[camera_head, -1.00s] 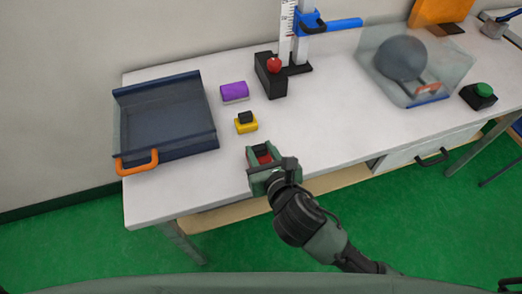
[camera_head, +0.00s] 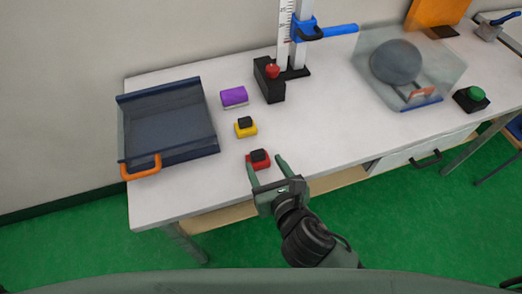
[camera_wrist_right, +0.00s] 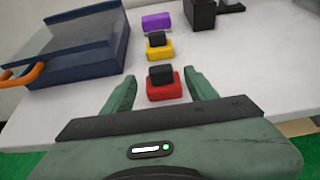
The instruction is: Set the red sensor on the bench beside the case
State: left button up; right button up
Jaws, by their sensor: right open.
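The red sensor (camera_head: 259,163), a small red block with a black top, sits upright on the white bench (camera_head: 330,138) near its front edge. It also shows in the right wrist view (camera_wrist_right: 165,90). My right gripper (camera_head: 265,162) is open, with one finger on each side of the sensor's near part, and gaps show between fingers and sensor. The case (camera_head: 127,135), an open dark blue tray with an orange handle, stands at the left of the bench. My left gripper is not in view.
Behind the red sensor stand a yellow block with a black top (camera_head: 246,129) and a purple block (camera_head: 234,97). A black box with a red knob (camera_head: 270,85) stands by the ruler tower. A clear box (camera_head: 425,70) and a green button (camera_head: 472,97) are at the right.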

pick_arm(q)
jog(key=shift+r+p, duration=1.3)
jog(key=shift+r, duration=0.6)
pick_arm(e)
jog(key=v, duration=0.7)
